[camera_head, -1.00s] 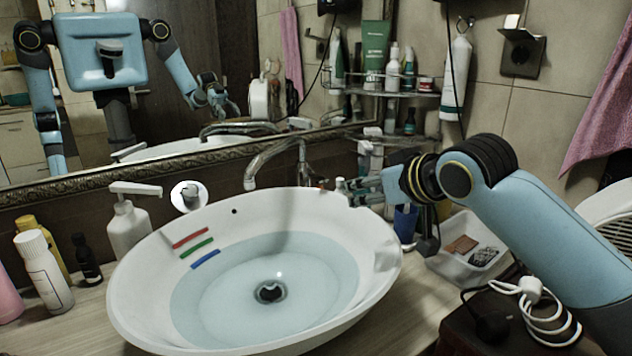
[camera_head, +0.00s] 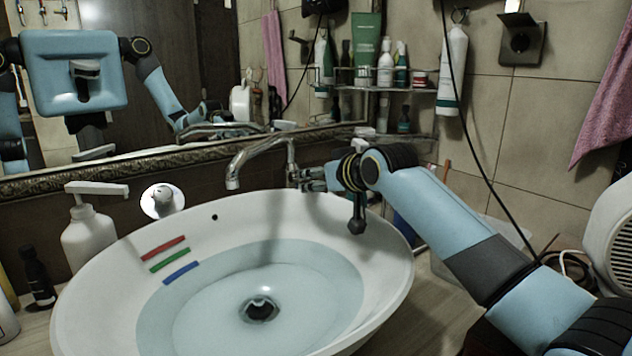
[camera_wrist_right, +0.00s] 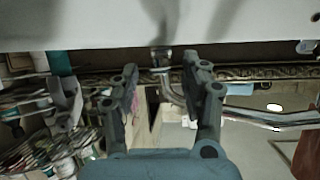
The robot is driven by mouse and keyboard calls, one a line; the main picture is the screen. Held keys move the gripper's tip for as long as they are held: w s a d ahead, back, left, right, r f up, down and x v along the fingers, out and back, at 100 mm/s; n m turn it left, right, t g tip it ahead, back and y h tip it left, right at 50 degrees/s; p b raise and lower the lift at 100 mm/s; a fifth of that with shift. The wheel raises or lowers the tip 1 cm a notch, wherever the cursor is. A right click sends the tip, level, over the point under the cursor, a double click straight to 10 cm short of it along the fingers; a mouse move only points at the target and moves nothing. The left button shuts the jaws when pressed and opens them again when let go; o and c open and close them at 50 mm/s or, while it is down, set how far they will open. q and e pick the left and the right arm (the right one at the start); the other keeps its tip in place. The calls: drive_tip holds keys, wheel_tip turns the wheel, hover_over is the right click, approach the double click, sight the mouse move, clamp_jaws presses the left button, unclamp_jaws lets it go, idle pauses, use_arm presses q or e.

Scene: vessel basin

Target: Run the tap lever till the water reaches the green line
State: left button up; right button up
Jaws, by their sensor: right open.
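The chrome tap (camera_head: 262,147) stands behind the basin, with its spout over the bowl. No stream shows below the spout. My right gripper (camera_head: 312,181) is beside the tap body, and the lever cannot be made out clearly there. In the right wrist view the gripper (camera_wrist_right: 160,66) has its fingers apart, with a chrome tap part (camera_wrist_right: 161,57) between their tips; contact cannot be told. Clear water (camera_head: 205,318) lies in the white basin (camera_head: 390,285), its edge about at the blue line (camera_head: 181,272). The green line (camera_head: 170,260) and red line (camera_head: 163,249) are above it. My left gripper is out of view.
A white pump bottle (camera_head: 88,238) and a dark bottle (camera_head: 37,277) stand left of the basin. A corner shelf (camera_head: 425,90) with bottles is behind my right arm. A framed mirror (camera_head: 190,157) runs along the back. A dark cable hangs at right.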

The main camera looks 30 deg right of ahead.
drive_tip(key=shift+w+f, duration=0.3)
drive_tip(key=shift+w, duration=0.35)
clamp_jaws()
